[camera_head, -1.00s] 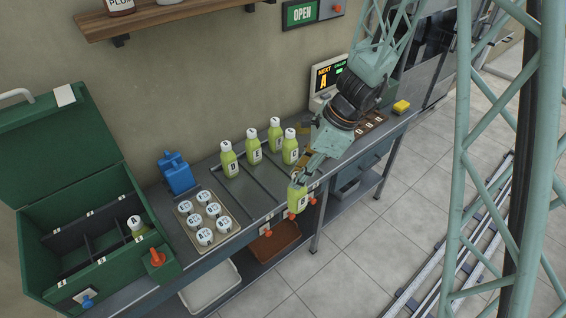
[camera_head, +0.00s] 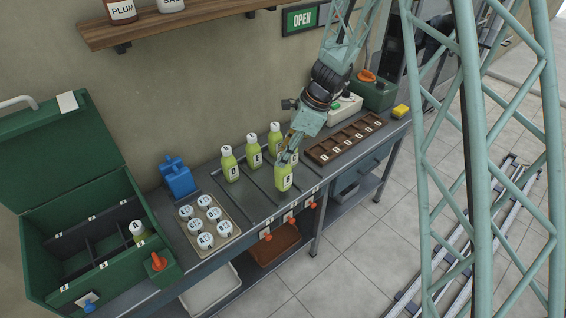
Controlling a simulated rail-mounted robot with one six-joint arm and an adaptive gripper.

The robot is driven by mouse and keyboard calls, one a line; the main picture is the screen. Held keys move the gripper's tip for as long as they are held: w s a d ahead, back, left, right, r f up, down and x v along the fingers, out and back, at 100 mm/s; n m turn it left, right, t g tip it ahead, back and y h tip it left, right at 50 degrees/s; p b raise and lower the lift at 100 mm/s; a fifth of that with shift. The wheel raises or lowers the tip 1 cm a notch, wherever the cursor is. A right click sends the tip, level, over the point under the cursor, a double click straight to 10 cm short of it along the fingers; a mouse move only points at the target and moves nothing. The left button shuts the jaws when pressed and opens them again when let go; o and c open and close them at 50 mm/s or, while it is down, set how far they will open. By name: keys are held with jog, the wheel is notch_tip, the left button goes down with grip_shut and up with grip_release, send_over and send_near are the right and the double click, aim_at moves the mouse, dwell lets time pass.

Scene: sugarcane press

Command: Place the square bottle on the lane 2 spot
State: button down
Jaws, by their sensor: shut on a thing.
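My gripper (camera_head: 290,155) is shut on the top of a green bottle marked B (camera_head: 284,178), which hangs upright over the front part of the bench lanes. I cannot tell whether its base touches the bench. A green bottle D (camera_head: 230,166) and a green bottle E (camera_head: 254,152) stand farther back in lanes to the left. Another green bottle (camera_head: 275,138) stands behind the gripper, and one beside it is mostly hidden by the gripper. The lane numbers are too small to read, so I cannot tell which is lane 2.
A tray of white round caps (camera_head: 235,229) lies left of the lanes, near a blue device (camera_head: 178,178). A green open crate (camera_head: 42,238) holds a bottle A (camera_head: 138,231). A brown slotted rack (camera_head: 314,153) lies to the right. Red knobs (camera_head: 266,237) line the front edge.

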dwell(0.3)
jog(key=shift+f+b, duration=0.4)
jog(key=shift+f, duration=1.45)
jog(key=c, duration=2.3)
grip_release()
jog(key=shift+o, duration=0.2)
jog(key=shift+r, duration=0.2)
jog(key=p+v, duration=0.1)
jog(key=v, duration=1)
jog(key=shift+d+r+p, duration=0.15)
jog(key=shift+r+p, duration=0.25)
jog(key=shift+r, duration=0.15)
